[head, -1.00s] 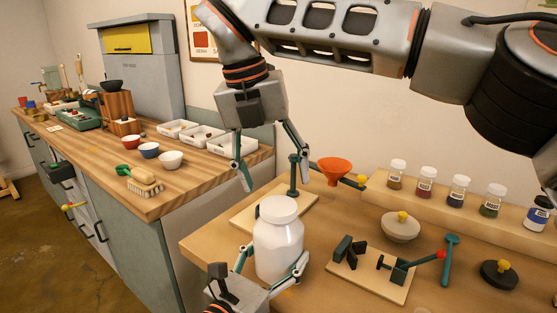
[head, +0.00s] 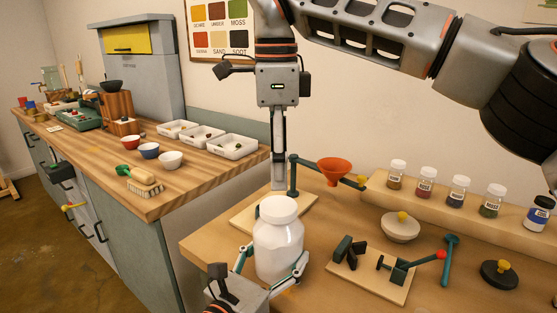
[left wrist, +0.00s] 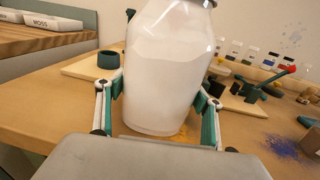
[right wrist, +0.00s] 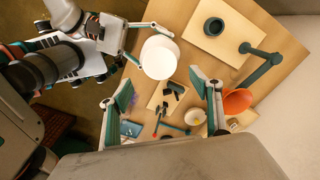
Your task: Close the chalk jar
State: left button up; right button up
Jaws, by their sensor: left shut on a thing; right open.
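The white chalk jar (head: 278,235) stands upright at the front left of the table. My left gripper (head: 270,266) is shut around its lower body; one finger shows on each side in the left wrist view, where pale contents fill the jar (left wrist: 165,85). In the head view I cannot tell whether its mouth is covered.
An orange funnel (head: 334,171) on a green stand is just right of my right gripper. A wooden board (head: 362,277) with dark clamp-like parts lies right of the jar. Several labelled jars line a shelf (head: 430,207) at the back. A side counter (head: 150,205) holds bowls and trays.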

aim_at(279, 205)
jog(key=shift+r+n, duration=0.1)
jog(key=shift+n, duration=0.6)
jog(key=shift+f, duration=4)
